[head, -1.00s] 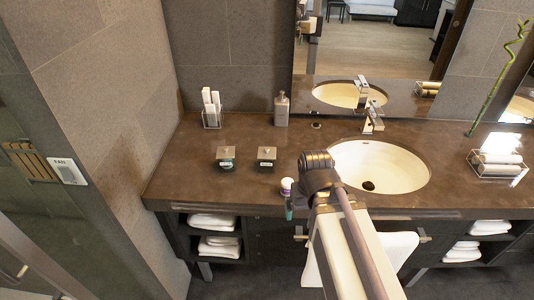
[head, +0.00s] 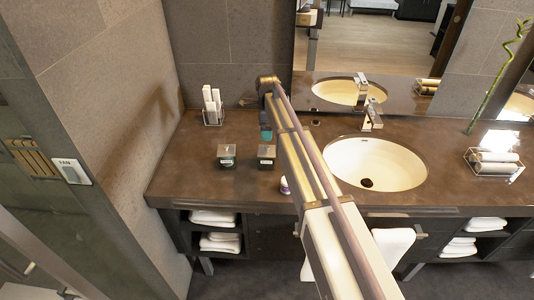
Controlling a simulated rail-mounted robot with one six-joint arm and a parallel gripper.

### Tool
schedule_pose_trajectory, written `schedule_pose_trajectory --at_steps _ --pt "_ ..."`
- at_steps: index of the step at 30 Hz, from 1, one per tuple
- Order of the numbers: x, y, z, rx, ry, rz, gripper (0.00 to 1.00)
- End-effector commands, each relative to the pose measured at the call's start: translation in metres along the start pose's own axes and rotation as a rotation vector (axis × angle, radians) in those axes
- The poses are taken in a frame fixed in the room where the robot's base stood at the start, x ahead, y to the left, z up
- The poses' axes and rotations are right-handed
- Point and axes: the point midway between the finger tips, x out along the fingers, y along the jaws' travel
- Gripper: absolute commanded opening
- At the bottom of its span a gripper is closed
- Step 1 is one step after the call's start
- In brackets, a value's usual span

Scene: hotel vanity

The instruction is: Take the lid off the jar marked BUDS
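Two small dark jars with square lids and little knobs stand side by side on the brown counter: the left jar (head: 227,155) and the right jar (head: 266,156). Each has a pale label on its front, too small to read, so I cannot tell which is marked BUDS. Both lids are on. My gripper (head: 266,134) hangs down from the arm's end, with a teal part at its tip. In the picture it is just above the right jar, seemingly apart from it. Its fingers are too small to tell open from shut.
A holder with white rolls (head: 212,106) stands at the back left. A small white-and-purple container (head: 285,186) is near the front edge, partly behind my arm. The sink (head: 375,165) and faucet (head: 372,116) are to the right. Counter left of the jars is clear.

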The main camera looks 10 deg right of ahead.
Motion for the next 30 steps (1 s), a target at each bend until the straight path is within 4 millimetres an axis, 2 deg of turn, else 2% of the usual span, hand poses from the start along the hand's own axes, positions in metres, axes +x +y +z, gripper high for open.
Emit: schedule_pose_trajectory --at_steps 1,4,6,11,14,19,21,27,30 --pt "0.02 0.0 0.0 0.0 0.0 0.0 1.0" --pt "0.042 0.0 0.0 -0.001 0.0 0.0 1.0" --pt "0.05 0.0 0.0 -0.001 0.0 0.0 1.0" --pt "0.049 0.0 0.0 -0.002 0.0 0.0 1.0" --pt "0.063 0.001 0.0 -0.002 0.0 0.0 1.0" --pt "0.098 0.001 0.001 -0.002 0.0 0.0 1.0" --pt "0.102 0.001 0.001 -0.002 0.0 0.0 1.0" --pt "0.098 0.001 0.001 -0.002 0.0 0.0 1.0" --pt "0.098 0.001 0.001 -0.002 0.0 0.0 0.91"
